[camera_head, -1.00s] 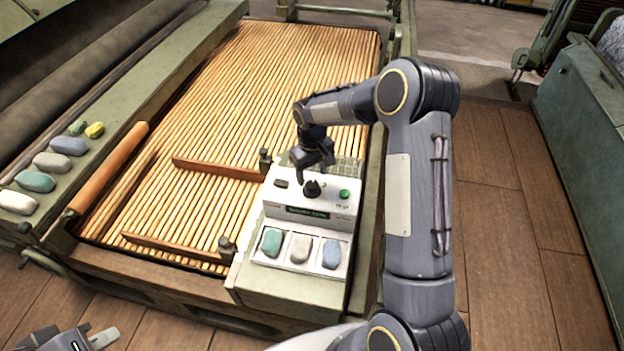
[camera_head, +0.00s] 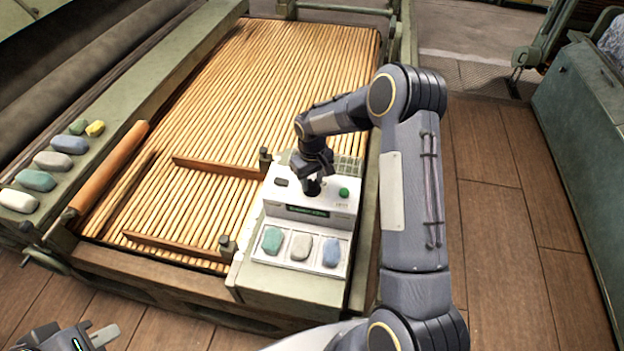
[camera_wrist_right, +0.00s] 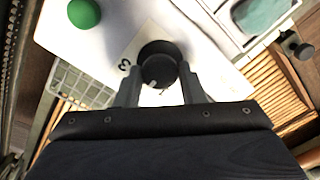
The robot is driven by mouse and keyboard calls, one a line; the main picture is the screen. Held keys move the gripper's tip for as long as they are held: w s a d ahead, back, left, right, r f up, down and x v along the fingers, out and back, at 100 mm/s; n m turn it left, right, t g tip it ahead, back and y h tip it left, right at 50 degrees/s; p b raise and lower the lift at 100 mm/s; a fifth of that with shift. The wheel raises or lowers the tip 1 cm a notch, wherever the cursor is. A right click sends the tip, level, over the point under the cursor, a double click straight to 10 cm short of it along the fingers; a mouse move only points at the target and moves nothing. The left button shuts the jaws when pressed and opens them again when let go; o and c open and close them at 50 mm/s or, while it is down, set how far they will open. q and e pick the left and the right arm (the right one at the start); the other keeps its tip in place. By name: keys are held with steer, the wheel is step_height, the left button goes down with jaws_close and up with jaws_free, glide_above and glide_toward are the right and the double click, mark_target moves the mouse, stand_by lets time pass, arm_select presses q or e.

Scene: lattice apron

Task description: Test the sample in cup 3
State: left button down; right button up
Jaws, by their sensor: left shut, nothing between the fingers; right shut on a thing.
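A white tester box (camera_head: 338,203) has a dark knob (camera_head: 312,187), a green button (camera_head: 344,193) and a small display (camera_head: 307,212) with unreadable text. Below lie three pieces in a row of recesses: teal (camera_head: 271,240), whitish (camera_head: 301,246) and blue (camera_head: 331,252). In the right wrist view the knob (camera_wrist_right: 158,66) sits between the fingers, a printed 3 (camera_wrist_right: 124,64) lies beside it, and the green button (camera_wrist_right: 84,13) is at upper left. My right gripper (camera_head: 313,176) is shut on the knob. My left gripper (camera_head: 104,337) is shut and empty at lower left.
Several coloured pebble-like pieces (camera_head: 52,161) lie on the green ledge at left. A wooden slat apron (camera_head: 260,90) with two wooden bars (camera_head: 175,252) lies left of and behind the box. The wood floor at right is clear.

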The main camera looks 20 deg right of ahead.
steer(key=shift+f+m+b, duration=0.15)
steer(key=shift+m+b, duration=1.5)
steer(key=shift+m, duration=0.25)
steer(key=shift+m+b, duration=0.5)
steer(key=shift+m, duration=0.7)
steer(key=shift+m+b, duration=0.4)
steer(key=shift+m, duration=1)
steer(key=o, duration=1)
steer(key=shift+r, duration=0.25)
